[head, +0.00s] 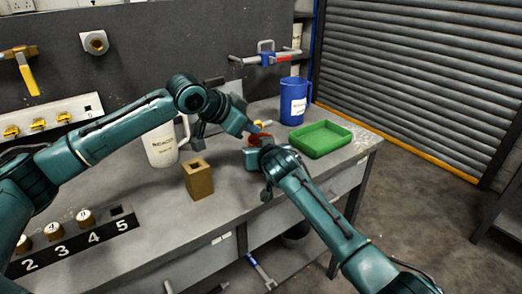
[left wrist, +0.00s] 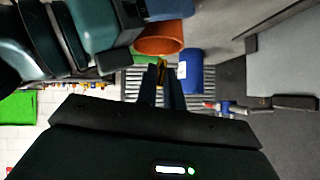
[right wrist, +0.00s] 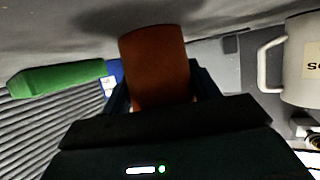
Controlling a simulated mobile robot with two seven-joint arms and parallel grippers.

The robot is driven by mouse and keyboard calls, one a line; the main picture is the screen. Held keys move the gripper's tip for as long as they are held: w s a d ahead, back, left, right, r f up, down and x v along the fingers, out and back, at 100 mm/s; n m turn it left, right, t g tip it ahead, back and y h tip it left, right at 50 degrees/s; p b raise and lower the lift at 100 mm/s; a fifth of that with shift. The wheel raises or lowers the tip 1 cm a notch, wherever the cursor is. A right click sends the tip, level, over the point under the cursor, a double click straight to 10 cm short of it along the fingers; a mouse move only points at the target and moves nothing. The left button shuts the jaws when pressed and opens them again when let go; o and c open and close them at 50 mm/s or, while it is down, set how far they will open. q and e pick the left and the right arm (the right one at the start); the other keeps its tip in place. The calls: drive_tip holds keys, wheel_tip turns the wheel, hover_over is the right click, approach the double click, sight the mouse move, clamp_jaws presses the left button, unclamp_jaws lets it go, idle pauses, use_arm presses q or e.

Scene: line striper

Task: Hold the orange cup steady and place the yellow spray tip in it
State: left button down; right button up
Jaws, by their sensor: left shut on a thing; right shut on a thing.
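The orange cup (head: 259,139) is near the middle of the bench in the head view, mostly hidden by my grippers. My right gripper (head: 258,154) is shut on it, and the cup fills the space between the fingers in the right wrist view (right wrist: 155,62). My left gripper (head: 254,127) is right beside the cup's rim. In the left wrist view it is shut on the small yellow spray tip (left wrist: 162,70), close to the orange cup (left wrist: 160,42). The tip is too small to make out in the head view. I cannot tell whether it is over the cup's opening.
A green tray (head: 345,137) and a blue mug (head: 294,108) stand to the right and behind. A white pitcher (head: 160,150) and a tan block with a hole (head: 198,183) stand left. A numbered rack (head: 75,246) is at the front left.

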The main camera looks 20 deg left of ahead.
use_arm(q)
drive_tip(key=shift+f, duration=1.9)
drive_tip(key=c, duration=1.5)
unclamp_jaws()
drive_tip(key=shift+s+d+f, duration=0.1)
drive_tip(key=shift+o, duration=0.2)
drive_tip(key=shift+f, duration=0.1)
drive_tip(key=shift+s, duration=0.1)
drive_tip(key=v, duration=1.2)
drive_tip(key=shift+r, duration=0.4)
use_arm(e)
drive_tip(key=o, duration=1.1)
drive_tip(key=shift+c, duration=0.2)
